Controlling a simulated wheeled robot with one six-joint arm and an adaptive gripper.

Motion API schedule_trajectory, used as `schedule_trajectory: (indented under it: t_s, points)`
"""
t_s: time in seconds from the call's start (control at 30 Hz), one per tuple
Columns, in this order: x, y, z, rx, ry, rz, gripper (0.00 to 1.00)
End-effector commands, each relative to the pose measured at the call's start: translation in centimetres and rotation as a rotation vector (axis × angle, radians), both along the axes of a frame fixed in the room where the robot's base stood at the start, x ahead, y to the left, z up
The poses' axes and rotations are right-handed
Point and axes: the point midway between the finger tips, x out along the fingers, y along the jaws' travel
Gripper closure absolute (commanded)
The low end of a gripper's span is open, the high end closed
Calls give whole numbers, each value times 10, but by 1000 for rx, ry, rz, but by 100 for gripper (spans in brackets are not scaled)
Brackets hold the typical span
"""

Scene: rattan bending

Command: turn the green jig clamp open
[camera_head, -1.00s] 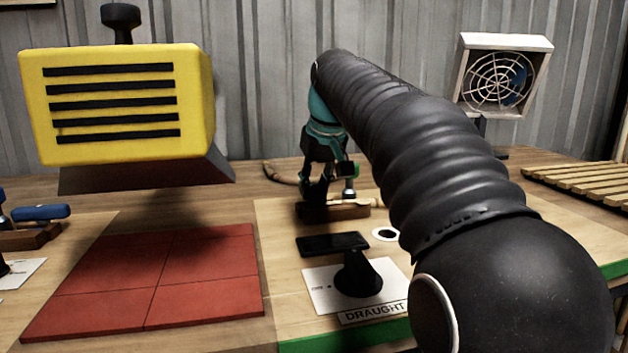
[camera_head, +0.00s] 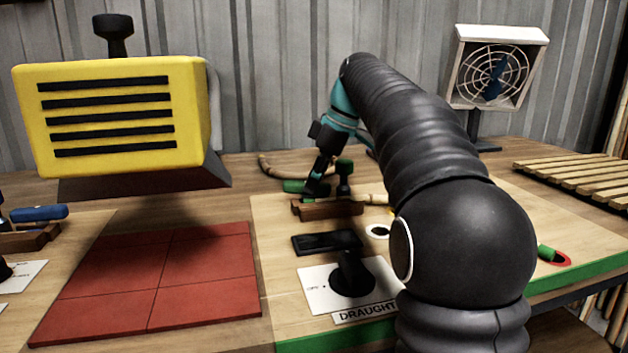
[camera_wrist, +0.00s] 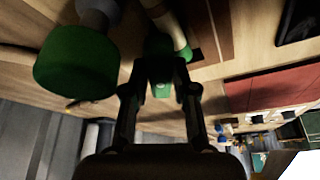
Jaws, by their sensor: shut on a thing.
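The green jig clamp's lever (camera_head: 298,186) shows behind the dark wooden jig block (camera_head: 328,208). My gripper (camera_head: 316,188) slants down onto it. In the wrist view my gripper (camera_wrist: 160,88) is shut on the green lever (camera_wrist: 162,90), between the fingertips. The pale rattan pole (camera_head: 370,198) runs by the block, with a curved end (camera_head: 270,168) to the left. The fingers hide part of the lever.
A yellow slotted box (camera_head: 118,110) hangs over red tiles (camera_head: 160,280) at left. A black switch (camera_head: 352,275) on the "DRAUGHT" plate and a dark slab (camera_head: 327,242) lie in front. A fan (camera_head: 497,70) and slatted rack (camera_head: 575,175) are at right.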

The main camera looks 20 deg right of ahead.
Motion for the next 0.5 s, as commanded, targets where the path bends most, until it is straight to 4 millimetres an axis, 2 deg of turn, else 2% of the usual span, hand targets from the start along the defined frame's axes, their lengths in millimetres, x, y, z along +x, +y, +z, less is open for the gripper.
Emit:
schedule_trajectory:
  t_s: [0.2,0.5]
  points:
    - [4,-1,-1,0,0,192,100]
    - [7,-2,-1,-1,1,386,100]
